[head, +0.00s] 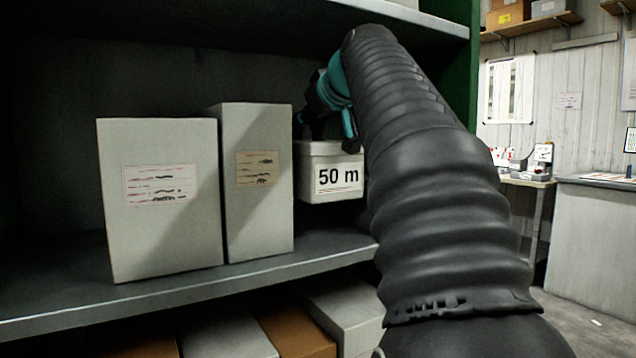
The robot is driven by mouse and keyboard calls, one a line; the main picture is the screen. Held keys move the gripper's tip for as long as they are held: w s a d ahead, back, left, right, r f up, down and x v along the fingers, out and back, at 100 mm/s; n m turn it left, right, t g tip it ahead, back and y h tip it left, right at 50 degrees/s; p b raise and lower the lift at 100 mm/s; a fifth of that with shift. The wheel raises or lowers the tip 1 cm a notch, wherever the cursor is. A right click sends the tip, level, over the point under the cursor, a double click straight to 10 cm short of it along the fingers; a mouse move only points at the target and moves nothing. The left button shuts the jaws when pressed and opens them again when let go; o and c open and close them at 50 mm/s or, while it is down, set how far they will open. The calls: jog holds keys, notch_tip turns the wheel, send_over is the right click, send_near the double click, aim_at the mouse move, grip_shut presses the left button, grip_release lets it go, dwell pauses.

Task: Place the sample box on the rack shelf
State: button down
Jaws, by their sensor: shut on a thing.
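The sample box (312,192) is a small pale grey box with a lid and a white label reading "50 m". It is in the middle of the head view, right of two taller grey boxes. My gripper (328,132) reaches down onto its top and is shut on it; the fingertips are partly hidden by the box and my arm. The rack shelf (200,284) is a grey board with a pale front edge. The sample box looks level and inside the shelf bay, with a dark gap between its underside and the shelf surface.
A wide grey box (160,230) and a narrower grey box (262,210) stand upright on the shelf, left of the sample box. An upper shelf (410,22) hangs overhead. A green rack post (468,75) is at right. More boxes lie below. My arm hides the shelf's right part.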

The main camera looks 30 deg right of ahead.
aim_at(312, 152)
jog(key=shift+s+f+b, duration=0.1)
jog(key=shift+f+b, duration=0.9)
jog(key=shift+f, duration=2.45)
jog(key=c, duration=1)
grip_release()
jog(key=shift+d+f, duration=0.1)
jog(key=v, duration=1.2)
